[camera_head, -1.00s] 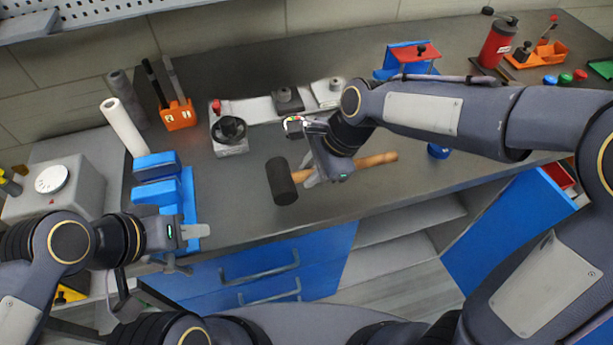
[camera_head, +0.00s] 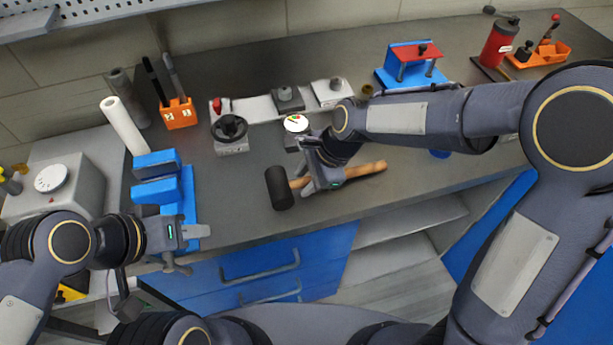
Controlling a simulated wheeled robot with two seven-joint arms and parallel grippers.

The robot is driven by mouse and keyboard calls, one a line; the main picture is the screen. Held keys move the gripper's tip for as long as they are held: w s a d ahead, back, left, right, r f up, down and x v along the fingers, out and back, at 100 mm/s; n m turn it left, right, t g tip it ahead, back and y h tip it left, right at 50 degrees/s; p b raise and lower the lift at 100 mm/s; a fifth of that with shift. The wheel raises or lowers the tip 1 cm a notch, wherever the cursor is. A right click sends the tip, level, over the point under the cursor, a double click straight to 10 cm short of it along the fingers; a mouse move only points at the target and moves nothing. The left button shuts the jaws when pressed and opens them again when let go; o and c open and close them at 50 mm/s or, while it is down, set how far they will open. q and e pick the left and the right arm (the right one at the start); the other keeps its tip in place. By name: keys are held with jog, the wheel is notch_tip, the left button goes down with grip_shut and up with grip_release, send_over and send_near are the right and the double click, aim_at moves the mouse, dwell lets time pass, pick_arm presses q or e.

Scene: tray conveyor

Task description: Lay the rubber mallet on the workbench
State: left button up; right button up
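The rubber mallet has a black head (camera_head: 279,188) and a wooden handle (camera_head: 368,169). It is over the front middle of the grey workbench (camera_head: 250,210), head to the left. My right gripper (camera_head: 316,186) is around the handle close to the head and appears shut on it. The gripper hides part of the handle. I cannot tell whether the mallet touches the bench top. My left gripper (camera_head: 188,248) is open and empty at the bench's front left edge, well away from the mallet.
A grey device with a black knob (camera_head: 230,132) and a round gauge (camera_head: 296,123) are behind the mallet. A blue and red stand (camera_head: 413,62) is at the back right. The bench between blocks and mallet is clear.

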jog(key=shift+o, duration=0.7)
jog(key=shift+r, duration=0.1)
